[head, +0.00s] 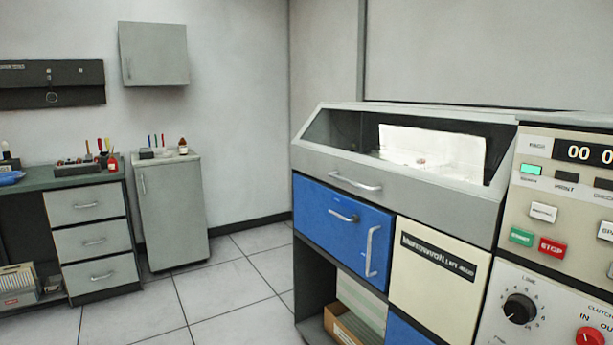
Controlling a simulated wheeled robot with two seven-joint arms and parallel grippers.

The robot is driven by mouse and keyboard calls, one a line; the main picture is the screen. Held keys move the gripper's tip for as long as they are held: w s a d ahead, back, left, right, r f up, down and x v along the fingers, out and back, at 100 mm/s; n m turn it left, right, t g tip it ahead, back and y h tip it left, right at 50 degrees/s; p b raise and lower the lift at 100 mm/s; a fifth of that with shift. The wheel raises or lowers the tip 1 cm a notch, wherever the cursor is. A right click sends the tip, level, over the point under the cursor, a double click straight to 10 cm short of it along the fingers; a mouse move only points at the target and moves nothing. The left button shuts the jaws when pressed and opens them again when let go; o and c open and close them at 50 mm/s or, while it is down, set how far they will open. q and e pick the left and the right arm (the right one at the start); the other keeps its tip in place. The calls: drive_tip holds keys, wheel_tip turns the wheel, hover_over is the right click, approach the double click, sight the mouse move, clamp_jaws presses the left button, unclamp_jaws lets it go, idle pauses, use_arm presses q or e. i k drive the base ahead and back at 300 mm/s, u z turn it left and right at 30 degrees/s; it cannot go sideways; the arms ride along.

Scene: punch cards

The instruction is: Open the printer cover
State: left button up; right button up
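The printer (445,215) fills the right side of the head view. Its grey cover (410,198) sits down on the top, with a sloped dark window through which white paper (430,152) shows inside. A silver bar handle (354,182) is fixed on the cover's front face. Neither of my grippers is in view.
A control panel (563,220) with buttons and knobs is at the right. A desk with drawers (88,225) and a small grey cabinet (172,208) stand at the left. A wall cabinet (153,54) hangs above. The tiled floor (225,295) between them is clear.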

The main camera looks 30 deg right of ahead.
sight(473, 213)
drive_tip(key=i, duration=2.15)
drive_tip(key=z, duration=1.5)
